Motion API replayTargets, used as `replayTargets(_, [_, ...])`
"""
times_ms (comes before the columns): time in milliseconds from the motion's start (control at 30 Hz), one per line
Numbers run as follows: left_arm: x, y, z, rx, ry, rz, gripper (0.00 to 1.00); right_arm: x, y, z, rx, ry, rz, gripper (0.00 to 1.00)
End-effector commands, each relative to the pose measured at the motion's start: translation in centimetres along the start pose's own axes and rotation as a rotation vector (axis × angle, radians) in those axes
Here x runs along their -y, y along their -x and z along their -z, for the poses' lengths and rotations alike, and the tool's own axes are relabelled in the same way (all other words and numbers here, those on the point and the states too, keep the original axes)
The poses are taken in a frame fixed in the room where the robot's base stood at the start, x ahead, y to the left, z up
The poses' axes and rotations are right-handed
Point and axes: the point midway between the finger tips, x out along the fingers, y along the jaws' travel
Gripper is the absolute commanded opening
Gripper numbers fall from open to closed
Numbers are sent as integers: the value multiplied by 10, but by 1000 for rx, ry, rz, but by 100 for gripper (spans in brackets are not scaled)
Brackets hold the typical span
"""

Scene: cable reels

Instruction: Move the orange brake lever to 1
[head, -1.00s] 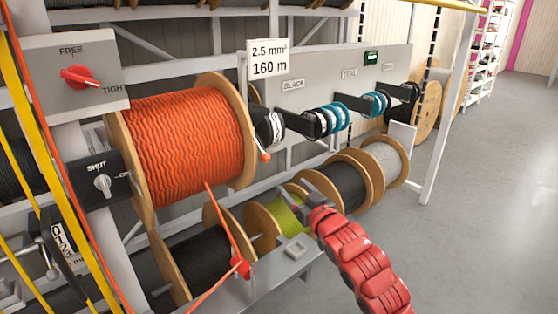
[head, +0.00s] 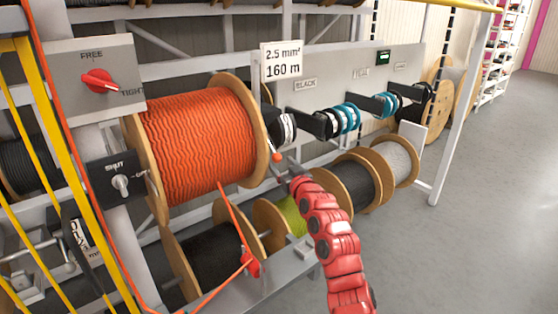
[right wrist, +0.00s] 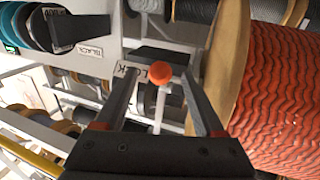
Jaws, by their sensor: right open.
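The brake lever has an orange ball knob (head: 277,157) on a thin pale stem, beside the right flange of the orange cable reel (head: 195,140). My right gripper (head: 287,170) is at the lever, partly hidden behind my red wrist in the head view. In the right wrist view, the orange knob (right wrist: 160,72) shows between the two open fingers (right wrist: 161,78), with a gap on each side. The stem runs down from the knob in that view. The lever's number marks cannot be read. My left gripper is out of view.
A red FREE/TIGHT knob (head: 97,80) and a SHUT switch (head: 120,183) sit left of the reel. Wire coils (head: 345,117) hang on the grey panel behind. The floor (head: 480,220) at right is clear.

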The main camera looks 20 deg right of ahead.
Motion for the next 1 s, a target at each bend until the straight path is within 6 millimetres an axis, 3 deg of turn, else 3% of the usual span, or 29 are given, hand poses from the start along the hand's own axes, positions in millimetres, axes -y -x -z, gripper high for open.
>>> replayTargets(200, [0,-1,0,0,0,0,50,-1,-18,1,-1,-1,-2,71])
replayTargets(567, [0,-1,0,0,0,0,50,0,-22,1,-3,2,0,71])
replayTargets(900, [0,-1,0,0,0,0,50,0,-22,1,-3,1,0,13])
replayTargets(1000, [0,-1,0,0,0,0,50,0,-22,1,-3,1,0,0])
